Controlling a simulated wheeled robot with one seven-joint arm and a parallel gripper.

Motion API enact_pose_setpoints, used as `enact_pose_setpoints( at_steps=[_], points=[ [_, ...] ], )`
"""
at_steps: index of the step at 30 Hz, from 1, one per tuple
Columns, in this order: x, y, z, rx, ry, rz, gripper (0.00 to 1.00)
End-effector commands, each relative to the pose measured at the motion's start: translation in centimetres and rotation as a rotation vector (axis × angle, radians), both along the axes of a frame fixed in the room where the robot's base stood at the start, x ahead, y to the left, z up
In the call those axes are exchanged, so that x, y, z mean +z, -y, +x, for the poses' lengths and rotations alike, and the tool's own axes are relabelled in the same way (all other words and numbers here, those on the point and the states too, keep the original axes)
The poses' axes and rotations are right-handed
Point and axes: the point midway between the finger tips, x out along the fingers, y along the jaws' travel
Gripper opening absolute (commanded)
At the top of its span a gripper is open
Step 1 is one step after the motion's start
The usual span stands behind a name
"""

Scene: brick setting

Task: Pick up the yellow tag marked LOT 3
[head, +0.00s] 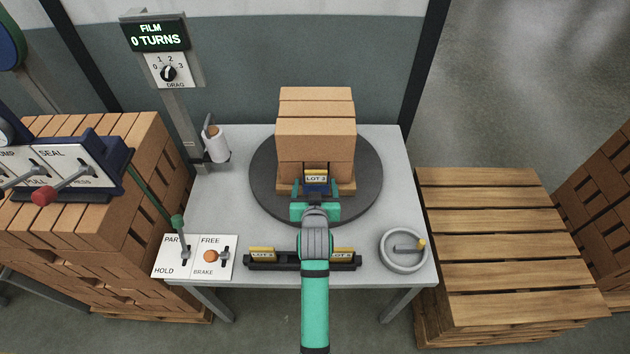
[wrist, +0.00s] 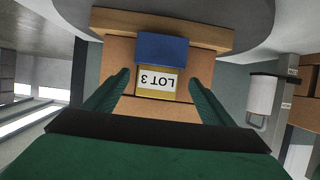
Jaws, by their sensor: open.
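The yellow tag marked LOT 3 (head: 316,178) is at the near face of the brick stack (head: 316,140), with a blue block (head: 316,189) just below it. In the wrist view the tag (wrist: 156,82) appears upside down, with the blue block (wrist: 166,47) against it. My gripper (head: 316,190) is open, its green fingers on either side of the tag. In the wrist view a gap shows between each finger and the tag, and nothing is gripped. Whether the blue block is fixed to the stack I cannot tell.
The stack stands on a dark round turntable (head: 262,190) on a grey table (head: 225,205). A black rack (head: 300,267) at the front edge holds two other yellow tags. A handwheel (head: 403,262) is right; a lever panel (head: 196,268) and film post (head: 186,120) are left.

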Motion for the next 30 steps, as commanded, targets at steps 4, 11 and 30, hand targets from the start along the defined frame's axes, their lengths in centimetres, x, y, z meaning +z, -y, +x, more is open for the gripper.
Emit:
enact_pose_setpoints(
  at_steps=[4, 11, 30],
  points=[
    [-0.6, 0.4, 1.3, -0.004, 0.000, 0.000, 0.77],
    [-0.7, 0.2, 1.6, -0.002, 0.000, 0.000, 0.77],
    [0.4, 0.0, 1.6, 0.001, 0.002, 0.000, 0.32]
  ],
)
